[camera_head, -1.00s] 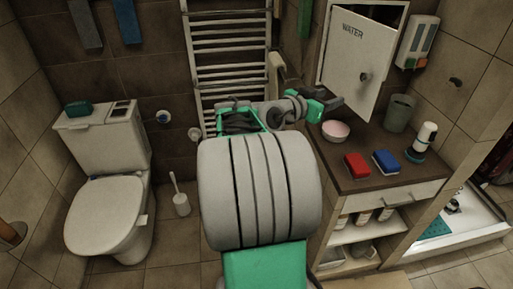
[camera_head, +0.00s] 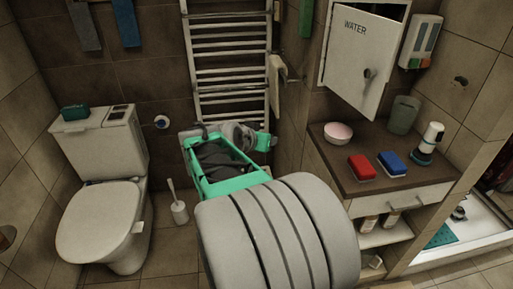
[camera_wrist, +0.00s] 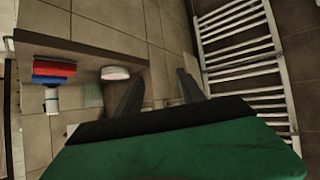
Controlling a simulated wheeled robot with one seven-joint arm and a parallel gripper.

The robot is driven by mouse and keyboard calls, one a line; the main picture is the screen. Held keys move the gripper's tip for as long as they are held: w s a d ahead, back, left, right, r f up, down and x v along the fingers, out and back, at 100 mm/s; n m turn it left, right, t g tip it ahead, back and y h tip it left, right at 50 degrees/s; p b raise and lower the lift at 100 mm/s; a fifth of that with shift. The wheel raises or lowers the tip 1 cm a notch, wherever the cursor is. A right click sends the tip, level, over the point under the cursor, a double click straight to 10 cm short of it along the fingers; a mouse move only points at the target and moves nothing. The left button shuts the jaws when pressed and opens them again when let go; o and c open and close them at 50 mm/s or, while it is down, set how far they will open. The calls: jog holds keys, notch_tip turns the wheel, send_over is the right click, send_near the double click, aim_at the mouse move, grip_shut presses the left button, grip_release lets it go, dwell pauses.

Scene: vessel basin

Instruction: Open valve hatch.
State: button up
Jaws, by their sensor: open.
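The valve hatch (camera_head: 352,62) is a white door marked WATER on the wall above the counter. It stands ajar, swung out from its frame, with a dark gap along its top. A round knob (camera_head: 367,75) is on its right part. My gripper (camera_wrist: 160,92) is open and empty in the wrist view, its two dark fingers apart. In the head view my gripper is mostly hidden behind my wrist, left of and below the hatch, and apart from it. The inside of the hatch is mostly hidden.
A towel rail (camera_head: 228,77) is behind my arm. A toilet (camera_head: 98,217) stands left.

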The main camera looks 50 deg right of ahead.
jog(key=shift+w+a+f+n+y, duration=0.2)
jog(key=shift+w+a+f, duration=0.15)
jog(key=shift+a, duration=0.15)
jog(key=shift+w+a+f+n+y, duration=0.1)
jog(key=shift+w+a+f+n, duration=0.1)
jog(key=shift+a+f, duration=0.2)
jog(key=shift+a, duration=0.1)
jog(key=shift+c, duration=0.4)
